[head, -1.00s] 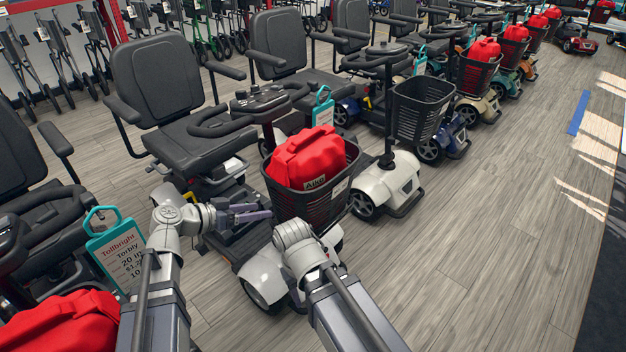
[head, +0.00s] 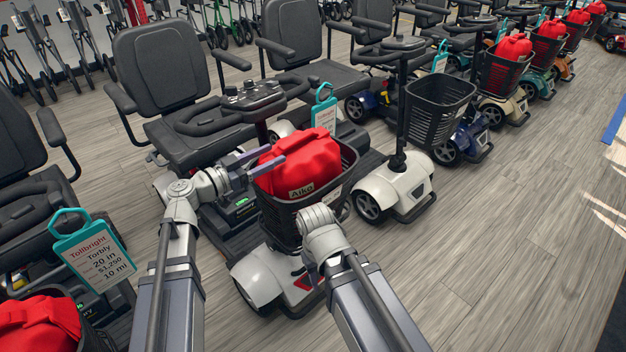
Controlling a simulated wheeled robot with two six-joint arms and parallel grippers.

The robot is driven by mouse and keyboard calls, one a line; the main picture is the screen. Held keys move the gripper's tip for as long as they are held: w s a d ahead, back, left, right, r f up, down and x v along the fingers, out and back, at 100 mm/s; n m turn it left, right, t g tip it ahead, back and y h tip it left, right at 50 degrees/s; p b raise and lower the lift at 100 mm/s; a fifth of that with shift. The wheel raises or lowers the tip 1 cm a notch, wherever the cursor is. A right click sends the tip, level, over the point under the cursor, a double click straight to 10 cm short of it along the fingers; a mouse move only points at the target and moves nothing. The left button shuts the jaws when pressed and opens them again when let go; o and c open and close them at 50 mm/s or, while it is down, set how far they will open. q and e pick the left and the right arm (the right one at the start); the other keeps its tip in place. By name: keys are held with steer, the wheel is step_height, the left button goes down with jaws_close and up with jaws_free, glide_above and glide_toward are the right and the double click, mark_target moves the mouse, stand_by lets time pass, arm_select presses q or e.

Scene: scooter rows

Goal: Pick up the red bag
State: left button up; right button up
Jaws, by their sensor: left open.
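A red bag (head: 304,160) with a label reading "Aiko" sits in the black front basket (head: 276,217) of the white scooter in front of me. My left gripper (head: 268,160) is open at the bag's left side, its purple-grey fingers near the bag's upper left. I cannot tell whether they touch it. My right arm reaches up to the basket's front, and its wrist (head: 325,237) shows there. The right gripper's fingers are hidden behind that wrist.
Another red bag (head: 38,325) lies at the lower left, beside a teal price tag (head: 94,252). An empty black basket (head: 437,112) is on the scooter to the right. More scooters with red bags stand in a row at upper right. The wood floor (head: 500,220) at right is clear.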

mark_target(280, 148)
arm_select(q)
steer(key=shift+x, duration=1.7)
steer(key=shift+w+d+r, duration=0.25)
steer(key=shift+w+r, duration=0.05)
steer(key=p+x, duration=0.1)
steer(key=x, duration=0.3)
steer(key=shift+w+d+r, duration=0.15)
steer(key=shift+w+r, duration=0.05)
steer(key=shift+c, duration=0.2)
jaws_close()
